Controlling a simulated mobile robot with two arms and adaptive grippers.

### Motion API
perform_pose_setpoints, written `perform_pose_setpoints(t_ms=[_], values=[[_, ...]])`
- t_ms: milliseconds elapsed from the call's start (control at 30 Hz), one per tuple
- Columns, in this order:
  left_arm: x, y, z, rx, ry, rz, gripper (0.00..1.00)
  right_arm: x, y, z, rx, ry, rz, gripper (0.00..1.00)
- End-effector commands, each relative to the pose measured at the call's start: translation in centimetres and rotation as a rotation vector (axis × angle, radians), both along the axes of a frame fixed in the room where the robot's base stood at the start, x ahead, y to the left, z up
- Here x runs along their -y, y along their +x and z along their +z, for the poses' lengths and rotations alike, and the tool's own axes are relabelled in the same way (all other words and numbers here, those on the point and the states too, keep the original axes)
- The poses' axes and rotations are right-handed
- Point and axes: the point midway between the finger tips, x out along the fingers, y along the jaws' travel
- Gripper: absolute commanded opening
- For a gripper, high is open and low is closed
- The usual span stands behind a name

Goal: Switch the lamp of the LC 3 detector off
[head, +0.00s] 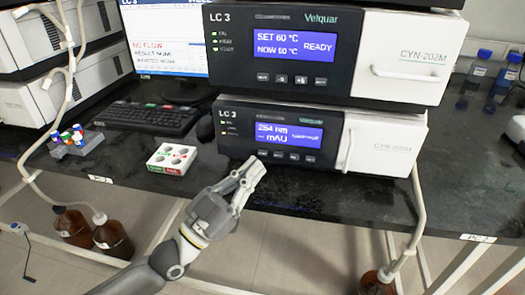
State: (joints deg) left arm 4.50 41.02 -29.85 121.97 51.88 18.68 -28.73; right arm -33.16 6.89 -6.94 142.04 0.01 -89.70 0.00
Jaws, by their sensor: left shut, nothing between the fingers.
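The LC 3 detector (231,144) is the lower module of the stack in the middle of the bench. Its blue display (289,136) reads about 254 nm and "— mAU"; the text to the right is too small to read. A row of small buttons (294,156) runs below the display. My left gripper (254,166) is shut and empty, with its fingertips at the left end of that button row. I cannot tell whether they touch the leftmost button, which is partly hidden by them. My right gripper does not show.
The LC 3 column oven (233,75) sits on top of the detector, showing 60 °C and READY. A monitor (165,50) and keyboard (150,116) stand to the left. A white tray (168,169) and a vial rack (75,145) lie on the dark bench (310,196). Bottles stand at the right.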

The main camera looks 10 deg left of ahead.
Motion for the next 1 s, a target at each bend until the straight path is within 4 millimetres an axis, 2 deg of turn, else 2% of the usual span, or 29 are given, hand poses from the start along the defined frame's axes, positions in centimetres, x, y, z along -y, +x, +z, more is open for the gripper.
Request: perform_pose_setpoints(t_ms=[300, 1000], values=[[0.0, -2.4, 0.1, -0.001, 0.001, 0.000, 0.00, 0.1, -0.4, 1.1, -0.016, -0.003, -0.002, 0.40], [0.0, -2.5, 0.0, 0.001, 0.001, 0.000, 0.00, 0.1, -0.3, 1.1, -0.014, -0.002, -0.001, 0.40]])
